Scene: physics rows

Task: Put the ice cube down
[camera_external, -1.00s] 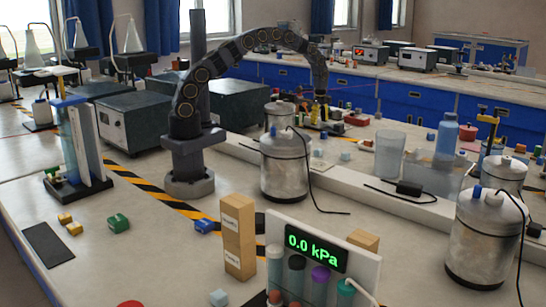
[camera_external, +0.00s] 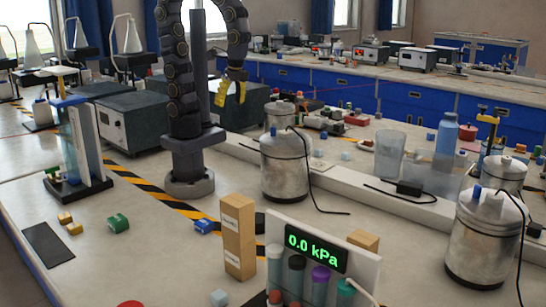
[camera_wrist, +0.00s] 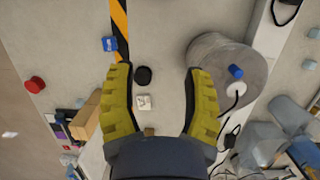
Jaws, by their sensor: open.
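My gripper (camera_external: 231,94) is open, with yellow fingers, and hangs above the bench beside my arm's column. Several small pale-blue cubes look like ice cubes. One cube (camera_external: 318,153) is by a pale flat square plate (camera_external: 321,166) behind the front metal canister. Another cube (camera_external: 345,156) lies to its right. A third pale-blue block (camera_external: 219,298) is at the front edge of the picture. I cannot tell which one is the task's cube.
A metal canister (camera_external: 284,170) stands near my column; it also shows in the wrist view (camera_wrist: 215,65). A wooden block (camera_external: 238,235) and a pressure display (camera_external: 315,250) stand in front. A blue block (camera_external: 204,226) lies on the striped tape.

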